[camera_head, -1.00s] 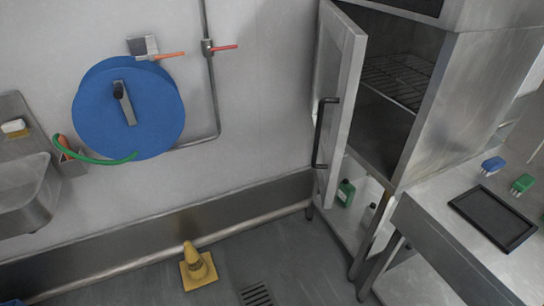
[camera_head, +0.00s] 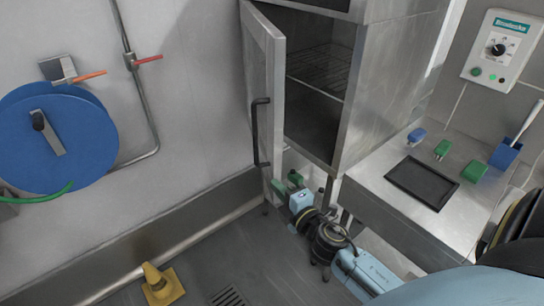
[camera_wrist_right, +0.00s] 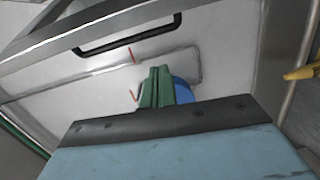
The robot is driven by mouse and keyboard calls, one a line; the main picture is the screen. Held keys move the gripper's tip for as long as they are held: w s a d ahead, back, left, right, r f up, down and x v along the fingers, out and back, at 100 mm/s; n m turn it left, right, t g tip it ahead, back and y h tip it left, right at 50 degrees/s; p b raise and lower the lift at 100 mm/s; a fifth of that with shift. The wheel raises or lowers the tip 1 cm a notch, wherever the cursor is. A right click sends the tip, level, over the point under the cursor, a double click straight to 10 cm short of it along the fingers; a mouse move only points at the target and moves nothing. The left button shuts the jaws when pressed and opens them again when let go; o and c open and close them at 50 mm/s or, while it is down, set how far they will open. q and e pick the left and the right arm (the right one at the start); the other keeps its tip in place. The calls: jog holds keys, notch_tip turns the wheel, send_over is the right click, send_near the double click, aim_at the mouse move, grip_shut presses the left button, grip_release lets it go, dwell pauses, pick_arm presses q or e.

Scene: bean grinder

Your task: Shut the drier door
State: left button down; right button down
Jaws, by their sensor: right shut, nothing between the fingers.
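The drier is a steel cabinet (camera_head: 390,95) with a wire shelf inside. Its door (camera_head: 262,85) stands open, swung out to the left, with a dark bar handle (camera_head: 261,132) on its outer face. My right gripper (camera_head: 279,188) is low by the door's bottom edge. It is shut and empty; whether it touches the door cannot be told. In the right wrist view the shut green fingers (camera_wrist_right: 160,85) point towards the wall, and a dark handle (camera_wrist_right: 128,38) shows above them. My left gripper is not in view.
A steel table (camera_head: 440,225) with a black tray (camera_head: 422,183) and brushes stands right of the drier. A blue hose reel (camera_head: 60,140) is on the left wall. A yellow cone (camera_head: 160,285) and a drain (camera_head: 228,297) are on the floor. The door's left side is clear.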

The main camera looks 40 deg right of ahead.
aim_at(272, 158)
jog(key=shift+n+t, duration=0.3)
jog(key=w+d, duration=0.1)
jog(key=w, duration=0.2)
jog(key=w+d+r, duration=0.1)
jog(key=w, duration=0.2)
jog(key=w+d+r, duration=0.1)
jog(key=w+d, duration=0.1)
jog(key=shift+w+p, duration=0.4)
